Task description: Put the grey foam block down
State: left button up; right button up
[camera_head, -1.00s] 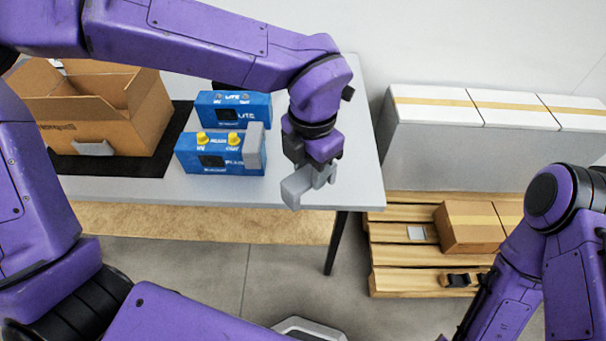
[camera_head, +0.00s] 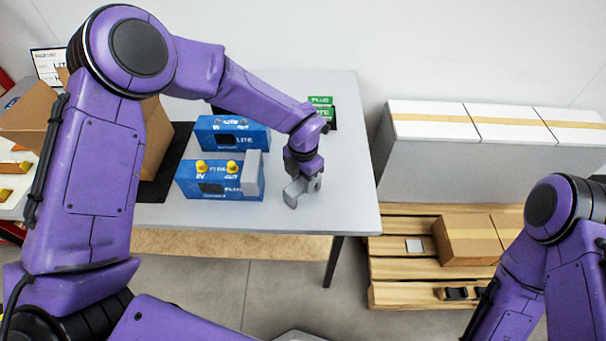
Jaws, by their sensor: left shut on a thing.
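My left gripper (camera_head: 305,186) points down over the right part of the table. It is shut on a grey foam block (camera_head: 292,195), which is low over the table top near its front edge. I cannot tell whether the block touches the table. Another grey block (camera_head: 252,176) stands against the right end of the front blue analyser (camera_head: 212,188), just left of the held one. A second blue analyser (camera_head: 230,138) stands behind it. My right arm is at the lower right, and its gripper does not show.
The grey table (camera_head: 345,150) has free room right of the gripper. Green boxes (camera_head: 321,112) stand at its back. An open cardboard box (camera_head: 157,140) is at the left, partly behind my arm. A wooden pallet (camera_head: 392,273) with a carton (camera_head: 466,240) is on the floor at right.

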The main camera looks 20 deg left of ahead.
aim_at(303, 182)
pick_arm(q)
jog(key=shift+s+r, duration=0.15)
jog(key=shift+s, duration=0.15)
jog(key=o, duration=1.1)
jog(key=shift+w+f, duration=0.25)
jog(key=shift+f, duration=0.05)
jog(key=shift+c, duration=0.2)
jog(key=shift+s, duration=0.1)
jog(key=shift+r, duration=0.1)
jog(key=shift+r, duration=0.3)
notch_tip(303, 182, up, 12)
jog(key=b, duration=0.2)
jog(key=shift+f+b, duration=0.15)
jog(key=shift+b, duration=0.2)
